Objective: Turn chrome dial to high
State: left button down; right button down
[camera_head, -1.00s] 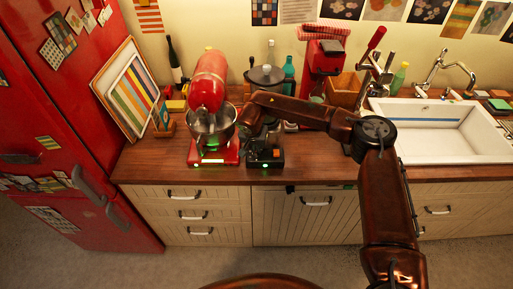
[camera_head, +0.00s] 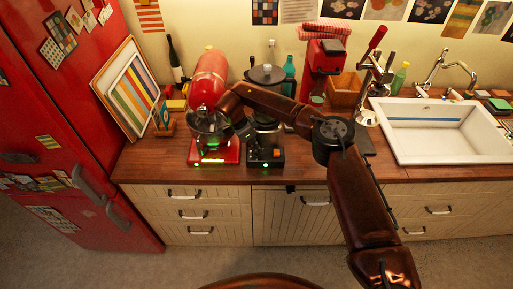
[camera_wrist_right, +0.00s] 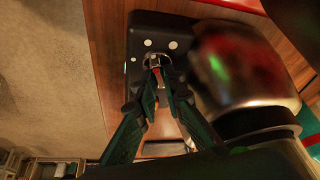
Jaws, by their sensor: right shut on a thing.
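The chrome dial (camera_wrist_right: 153,57) sits on the black appliance base (camera_wrist_right: 146,32), as seen in the right wrist view. My right gripper (camera_wrist_right: 157,66) is shut on the dial, its fingers on either side and covering part of it. In the head view the black appliance (camera_head: 265,155) stands on the wooden counter, right of the red mixer, with a green light on its front. My right gripper (camera_head: 246,132) is at its upper left there; the dial is too small to make out. Its setting cannot be read. My left gripper is not in view.
The red stand mixer (camera_head: 210,80) with its metal bowl (camera_wrist_right: 245,70) stands close beside the gripper. A lidded pot (camera_head: 266,76) and a red machine (camera_head: 322,62) are behind. A white sink (camera_head: 430,145) is at right. The counter front (camera_head: 300,173) is clear.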

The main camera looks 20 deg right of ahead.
jog(key=m+g+b, duration=0.1)
jog(key=m, duration=0.3)
jog(key=shift+w+m+g+b, duration=0.1)
jog(key=shift+m+g+b, duration=0.3)
jog(key=shift+r, duration=0.1)
jog(key=c, duration=2)
grip_release()
